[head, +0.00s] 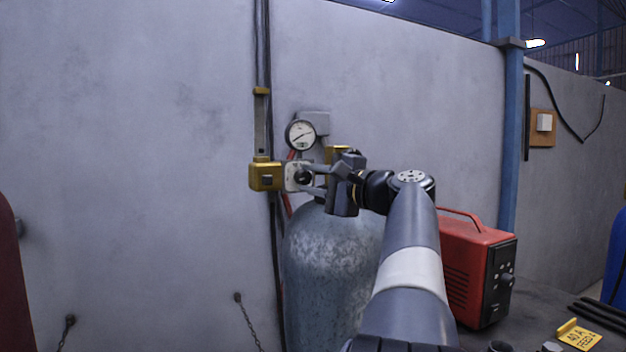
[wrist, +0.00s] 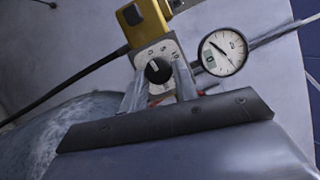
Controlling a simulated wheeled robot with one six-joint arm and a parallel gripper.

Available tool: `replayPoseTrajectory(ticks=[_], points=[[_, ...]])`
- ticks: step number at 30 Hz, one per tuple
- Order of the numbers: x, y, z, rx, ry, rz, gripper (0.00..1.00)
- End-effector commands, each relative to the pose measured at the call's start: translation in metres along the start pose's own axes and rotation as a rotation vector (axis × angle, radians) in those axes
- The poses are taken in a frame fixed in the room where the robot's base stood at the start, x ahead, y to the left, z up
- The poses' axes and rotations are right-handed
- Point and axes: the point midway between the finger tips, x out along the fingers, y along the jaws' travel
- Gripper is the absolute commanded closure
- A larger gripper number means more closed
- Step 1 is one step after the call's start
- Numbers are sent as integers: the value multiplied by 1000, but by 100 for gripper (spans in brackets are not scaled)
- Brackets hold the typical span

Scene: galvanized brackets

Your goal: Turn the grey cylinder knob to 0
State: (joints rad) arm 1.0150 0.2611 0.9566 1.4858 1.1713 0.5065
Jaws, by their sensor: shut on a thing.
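The grey cylinder (head: 325,265) stands against the wall, partly hidden by my arm. Its black round knob (head: 304,177) sits on a pale dial plate above the cylinder; the knob also shows in the wrist view (wrist: 158,70). My gripper (head: 309,179) reaches in from the right and is shut on the knob, a finger on either side, as in the wrist view (wrist: 159,80). Which mark the knob points to, I cannot tell.
A round gauge (head: 300,134) is just above the knob. A yellow block (head: 265,177) is left of the plate. A dark red cylinder (head: 10,275) is far left.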

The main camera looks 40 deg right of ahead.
Motion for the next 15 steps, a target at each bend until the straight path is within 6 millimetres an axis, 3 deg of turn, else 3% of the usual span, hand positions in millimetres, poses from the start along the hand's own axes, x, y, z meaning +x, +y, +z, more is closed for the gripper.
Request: replayPoseTrajectory(ticks=[9, 10, 15], points=[[0, 1, 0, -2, -1, 3, 95], [0, 1, 0, -2, -1, 3, 71], [0, 1, 0, -1, -1, 2, 57]])
